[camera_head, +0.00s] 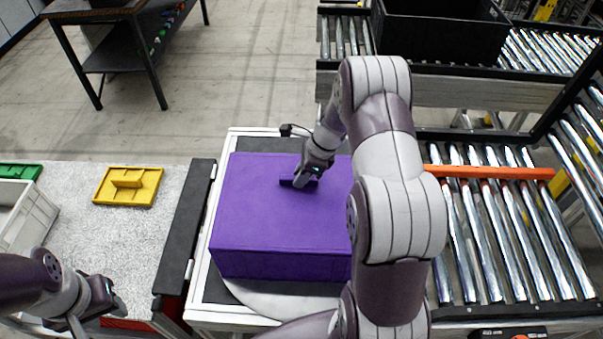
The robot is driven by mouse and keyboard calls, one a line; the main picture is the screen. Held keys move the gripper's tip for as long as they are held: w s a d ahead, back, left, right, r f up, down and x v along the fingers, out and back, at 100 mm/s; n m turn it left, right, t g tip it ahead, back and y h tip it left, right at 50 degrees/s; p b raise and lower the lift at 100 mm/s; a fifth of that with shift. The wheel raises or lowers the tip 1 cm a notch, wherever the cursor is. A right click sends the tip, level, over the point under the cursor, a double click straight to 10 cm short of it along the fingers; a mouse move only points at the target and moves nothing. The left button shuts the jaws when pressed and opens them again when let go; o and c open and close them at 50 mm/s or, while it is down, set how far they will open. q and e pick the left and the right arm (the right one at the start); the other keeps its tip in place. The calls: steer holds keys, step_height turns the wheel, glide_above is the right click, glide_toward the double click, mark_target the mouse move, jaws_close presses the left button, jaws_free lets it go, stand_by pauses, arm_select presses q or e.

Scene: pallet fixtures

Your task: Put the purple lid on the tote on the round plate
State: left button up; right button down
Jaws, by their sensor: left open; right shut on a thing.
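The purple lid (258,203) has a raised bar handle on top. It lies over the purple tote (280,265) and looks level with its rim; I cannot tell whether a small gap remains. The tote stands on the grey round plate (272,301), whose front part shows below it. My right gripper (303,181) points down and is shut on the lid's handle. My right arm hides the right side of the lid and tote. My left gripper (118,306) is open and empty at the lower left, well apart from the tote.
A yellow lid (140,195) with a handle lies on the speckled table (105,240) at left, beside a grey bin (22,222) and a green item (20,171). Roller conveyors (500,225) with an orange bar (490,172) are at right. A black crate (440,30) stands behind.

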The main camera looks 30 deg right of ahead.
steer(key=c, duration=0.9)
jaws_free()
steer(key=shift+d+r, duration=0.15)
steer(key=shift+r, duration=0.1)
steer(key=b+v, duration=0.2)
steer(key=v, duration=0.6)
steer(key=shift+s+r+b, duration=0.1)
steer(key=shift+s+b, duration=0.05)
steer(key=shift+b, duration=0.25)
steer(key=p+v, duration=0.1)
steer(key=v, duration=0.2)
steer(key=shift+d+r+p, duration=0.1)
steer(key=shift+r+p, duration=0.2)
steer(key=shift+r, duration=0.05)
